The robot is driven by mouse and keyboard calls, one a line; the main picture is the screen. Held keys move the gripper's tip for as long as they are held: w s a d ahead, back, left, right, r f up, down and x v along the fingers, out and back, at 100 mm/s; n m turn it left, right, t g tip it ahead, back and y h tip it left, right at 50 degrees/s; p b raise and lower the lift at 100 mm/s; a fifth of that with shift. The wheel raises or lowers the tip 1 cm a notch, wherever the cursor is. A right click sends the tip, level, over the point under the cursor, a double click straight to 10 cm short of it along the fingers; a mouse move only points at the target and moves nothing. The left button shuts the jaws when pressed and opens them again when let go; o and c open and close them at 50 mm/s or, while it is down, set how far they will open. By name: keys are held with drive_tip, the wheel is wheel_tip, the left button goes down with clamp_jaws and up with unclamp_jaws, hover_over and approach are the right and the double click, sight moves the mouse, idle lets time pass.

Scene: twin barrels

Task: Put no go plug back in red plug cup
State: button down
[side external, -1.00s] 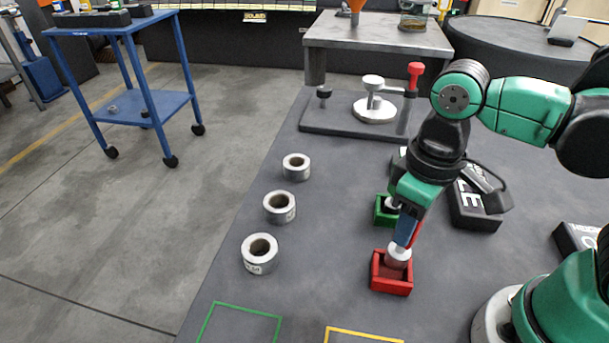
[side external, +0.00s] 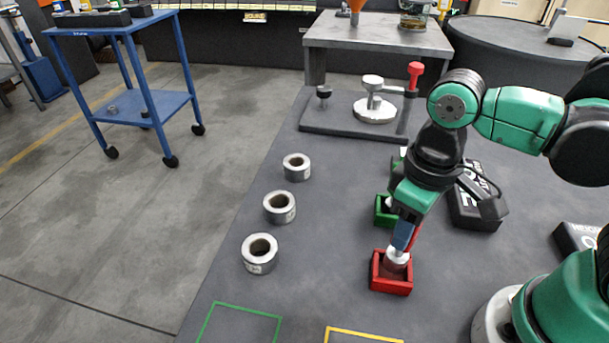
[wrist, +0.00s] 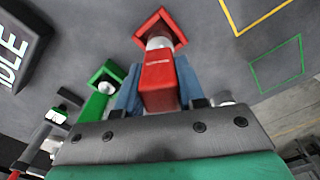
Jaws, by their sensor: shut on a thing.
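The no go plug has a red handle and a silver end. Its red handle shows in the wrist view (wrist: 160,78), between the fingers of my gripper (side external: 400,245). My gripper is shut on this plug and points down over the red plug cup (side external: 391,284). The plug's silver part (side external: 397,257) stands at the mouth of the red cup, its lower end inside the walls. How deep it sits is hidden. In the wrist view the red cup (wrist: 178,24) surrounds the silver end.
A green cup (side external: 382,214) with a green plug stands just behind my gripper. Several silver rings, one here (side external: 260,254), stand in a row at the left. A fixture plate (side external: 340,120) is at the back. Green and yellow outlines mark the front.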

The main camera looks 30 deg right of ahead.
drive_tip(key=shift+f, duration=1.25)
drive_tip(key=shift+c, duration=2.2)
unclamp_jaws()
drive_tip(key=shift+r, duration=0.1)
drive_tip(key=shift+r, duration=2.75)
